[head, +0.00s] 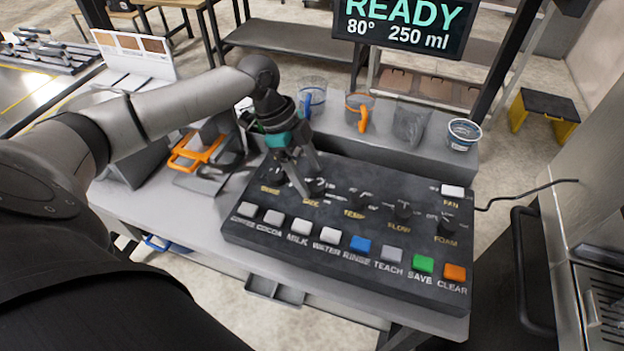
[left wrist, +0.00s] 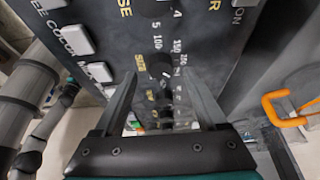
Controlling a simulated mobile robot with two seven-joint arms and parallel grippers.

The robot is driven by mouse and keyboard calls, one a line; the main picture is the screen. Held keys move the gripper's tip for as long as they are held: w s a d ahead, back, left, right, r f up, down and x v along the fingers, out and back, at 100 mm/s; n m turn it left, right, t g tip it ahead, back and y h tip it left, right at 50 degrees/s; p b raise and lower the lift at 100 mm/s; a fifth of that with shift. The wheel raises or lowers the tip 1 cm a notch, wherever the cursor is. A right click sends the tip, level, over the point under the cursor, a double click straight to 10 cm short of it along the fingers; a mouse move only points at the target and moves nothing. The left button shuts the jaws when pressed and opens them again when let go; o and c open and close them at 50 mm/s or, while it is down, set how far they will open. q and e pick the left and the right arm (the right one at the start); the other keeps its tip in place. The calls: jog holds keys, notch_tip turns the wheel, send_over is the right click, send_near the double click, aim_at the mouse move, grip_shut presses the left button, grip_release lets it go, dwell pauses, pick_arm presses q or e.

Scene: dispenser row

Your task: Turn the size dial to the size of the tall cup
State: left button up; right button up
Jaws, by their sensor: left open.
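The size dial (head: 317,188) is a dark knob on the black control panel (head: 258,220), labelled SIZE. My left gripper (head: 311,184) reaches down to it from above, with its fingers open. In the left wrist view the dial (left wrist: 159,66) shows between the fingertips of the gripper (left wrist: 160,74), with numbers such as 100 and 150 printed beside it. I cannot tell whether the fingers touch it. The display (head: 403,25) reads READY, 80°, 250 ml. Cups stand on the ledge behind: one blue-handled (head: 312,90), one orange-handled (head: 352,104). I cannot tell which is the tall cup.
A clear grey vessel (head: 410,123) and a white-and-blue tub (head: 463,135) also stand on the ledge. Push buttons, including a blue one (head: 360,245), line the panel's front. Other dials, such as FLOW (head: 402,211), sit right of the gripper. An orange-handled item (head: 195,150) lies left.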

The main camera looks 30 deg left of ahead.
aim_at(316, 187)
pick_arm(q)
jog(key=shift+x, duration=1.15)
grip_shut()
